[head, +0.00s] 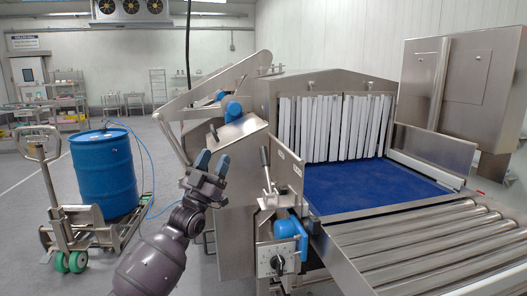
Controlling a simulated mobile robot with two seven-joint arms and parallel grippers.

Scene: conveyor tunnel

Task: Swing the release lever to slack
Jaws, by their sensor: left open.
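A small lever with a dark grip (264,157), which looks like the release lever, stands nearly upright, its top leaning slightly left. The lettering is too small to read. My left gripper (211,164) is open and empty, with its blue-tipped fingers pointing up. In the picture it is left of the lever, with a gap between them. My right gripper is not in view.
A blue belt (365,185) runs out of a tunnel with white strip curtains (335,128). Steel rollers (440,250) lie at the front right. A box with a dial (278,262) sits below the lever. A blue drum (104,172) stands on a pallet truck (65,225) at left.

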